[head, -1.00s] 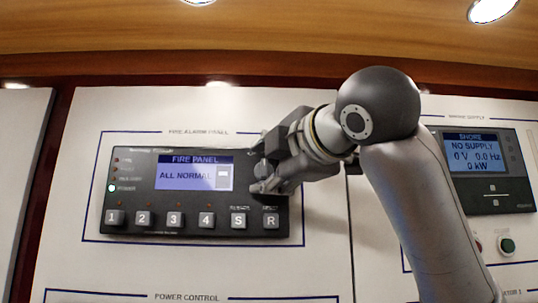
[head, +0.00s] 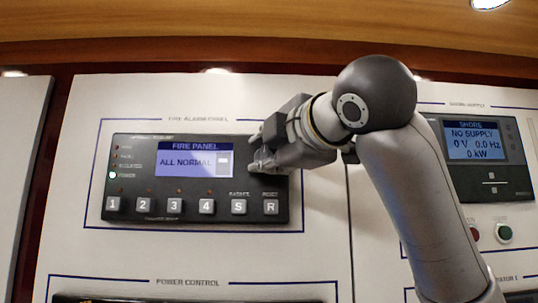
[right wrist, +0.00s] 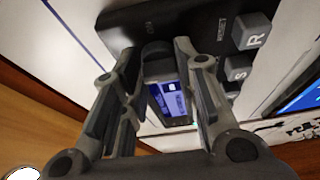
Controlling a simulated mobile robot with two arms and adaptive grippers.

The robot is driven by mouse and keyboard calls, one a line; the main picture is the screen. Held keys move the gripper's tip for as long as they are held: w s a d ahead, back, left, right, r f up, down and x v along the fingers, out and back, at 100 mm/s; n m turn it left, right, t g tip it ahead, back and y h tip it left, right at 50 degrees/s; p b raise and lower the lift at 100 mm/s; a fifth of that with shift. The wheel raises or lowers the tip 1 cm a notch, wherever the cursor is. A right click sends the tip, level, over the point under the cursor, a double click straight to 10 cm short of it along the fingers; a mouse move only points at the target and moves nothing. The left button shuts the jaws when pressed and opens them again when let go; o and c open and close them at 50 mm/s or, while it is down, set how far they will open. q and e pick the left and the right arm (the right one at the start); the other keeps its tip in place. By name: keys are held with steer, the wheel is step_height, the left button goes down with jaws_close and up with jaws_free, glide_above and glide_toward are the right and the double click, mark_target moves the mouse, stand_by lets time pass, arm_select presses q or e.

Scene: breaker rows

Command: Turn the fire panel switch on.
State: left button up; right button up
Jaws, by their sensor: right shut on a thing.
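The fire panel (head: 139,160) is a dark box on the white wall, with a lit blue screen (head: 193,161) reading FIRE PANEL, ALL NORMAL. A lamp on its left side glows. My right gripper (head: 254,153) is at the panel's right part, beside the screen. The right wrist view shows its fingers (right wrist: 160,75) on either side of a dark, rounded switch (right wrist: 156,49) and shut on it. An ON mark is faintly readable near the switch. In the head view the fingers hide the switch. My left gripper is not in view.
A row of numbered, S and R buttons (head: 175,206) runs just under the gripper. To the right is a shore supply panel (head: 486,195) with its own screen and a green button (head: 503,233). A wooden ledge (head: 250,40) runs above.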

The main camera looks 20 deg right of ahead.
steer(key=shift+f+m+b, duration=0.3)
steer(key=shift+m+b, duration=0.2)
steer(key=shift+b, duration=0.1)
steer(key=shift+w+a+f+m+t+h+b, duration=0.15)
steer(key=shift+m+t+h+b, duration=0.4)
steer(key=shift+m+h+b, duration=2)
steer(key=shift+a+f+m+t+h+b, duration=0.15)
steer(key=shift+m+t+b, duration=0.9)
steer(key=shift+m, duration=3.25)
steer(key=shift+w+a+m+t+h+b, duration=0.15)
steer(key=shift+m+h+b, duration=1.05)
steer(key=shift+m+b, duration=1.75)
steer(key=shift+m+p, duration=0.5)
steer(key=shift+m, duration=0.4)
steer(key=o, duration=0.9)
steer(key=shift+s, duration=0.1)
steer(key=shift+c, duration=0.2)
steer(key=shift+o, duration=0.8)
steer(key=shift+r, duration=0.15)
steer(key=shift+s, duration=0.1)
